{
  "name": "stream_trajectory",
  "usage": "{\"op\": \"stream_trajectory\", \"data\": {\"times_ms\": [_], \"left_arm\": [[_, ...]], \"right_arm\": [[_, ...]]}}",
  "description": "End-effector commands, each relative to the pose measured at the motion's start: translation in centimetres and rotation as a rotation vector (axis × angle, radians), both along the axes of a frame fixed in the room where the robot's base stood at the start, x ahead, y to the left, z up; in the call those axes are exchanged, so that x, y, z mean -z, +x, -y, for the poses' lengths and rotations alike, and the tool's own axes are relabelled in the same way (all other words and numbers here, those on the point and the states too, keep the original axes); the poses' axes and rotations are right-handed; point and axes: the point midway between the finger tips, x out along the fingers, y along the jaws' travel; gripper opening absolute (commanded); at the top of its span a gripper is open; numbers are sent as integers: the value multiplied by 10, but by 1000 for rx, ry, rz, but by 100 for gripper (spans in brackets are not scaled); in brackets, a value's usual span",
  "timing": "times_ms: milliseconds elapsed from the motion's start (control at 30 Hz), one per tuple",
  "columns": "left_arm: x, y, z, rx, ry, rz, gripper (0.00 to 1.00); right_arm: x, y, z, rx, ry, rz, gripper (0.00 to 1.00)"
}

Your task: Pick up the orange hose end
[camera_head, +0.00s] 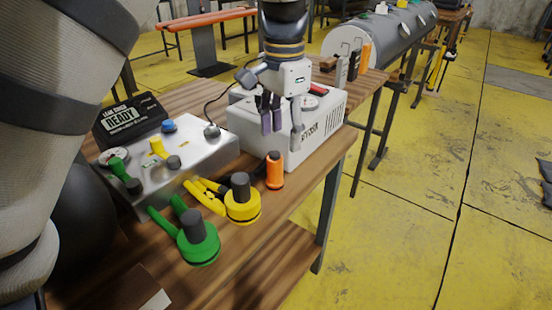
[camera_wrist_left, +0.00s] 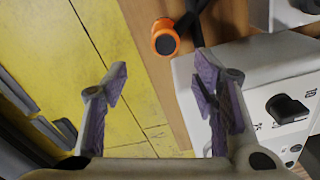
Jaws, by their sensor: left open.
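The orange hose end (camera_head: 275,172) stands upright on the wooden bench (camera_head: 240,250), in front of the white box in the head view. It has a dark top. In the left wrist view the orange hose end (camera_wrist_left: 161,46) shows near the top, beyond my fingertips and between their lines, with a dark hose-like piece to its right. My left gripper (camera_head: 280,122) is open and empty, above and behind the hose end, in front of the white box. Its spread fingers (camera_wrist_left: 158,85) have purple pads. My right gripper is not in view.
The white box (camera_head: 315,135) stands close behind the hose end. A yellow hose end (camera_head: 242,206) and a green one (camera_head: 199,246) stand to its left. The bench edge is close on the right.

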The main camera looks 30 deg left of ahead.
Motion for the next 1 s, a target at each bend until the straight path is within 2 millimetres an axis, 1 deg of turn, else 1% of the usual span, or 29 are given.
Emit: {"op": "stream_trajectory", "data": {"times_ms": [33,100,267,433,500,600,767,800,833,867,900,967,1000], "left_arm": [[15,-1,0,1,0,-9,54],[30,-1,0,0,0,-10,54],[50,-2,-2,-1,-1,-6,54],[80,-8,-12,-1,0,-7,54],[92,-7,-12,0,-1,-6,54],[99,-7,-12,1,0,-3,54],[99,-7,-12,1,0,-1,54],[98,-7,-12,1,0,-1,51],[98,-7,-12,1,0,-1,44],[98,-7,-12,1,0,-1,38],[98,-7,-11,1,0,-1,29],[98,-7,-11,1,0,-1,15],[98,-7,-11,1,-1,-1,6]], "right_arm": [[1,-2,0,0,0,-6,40],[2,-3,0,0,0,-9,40],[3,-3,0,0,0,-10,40],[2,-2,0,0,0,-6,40],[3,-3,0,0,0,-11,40],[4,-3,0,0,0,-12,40],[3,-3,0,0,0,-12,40],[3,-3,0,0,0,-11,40],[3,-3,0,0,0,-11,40],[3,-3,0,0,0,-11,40],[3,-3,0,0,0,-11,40],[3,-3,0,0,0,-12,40],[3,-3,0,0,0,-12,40]]}}
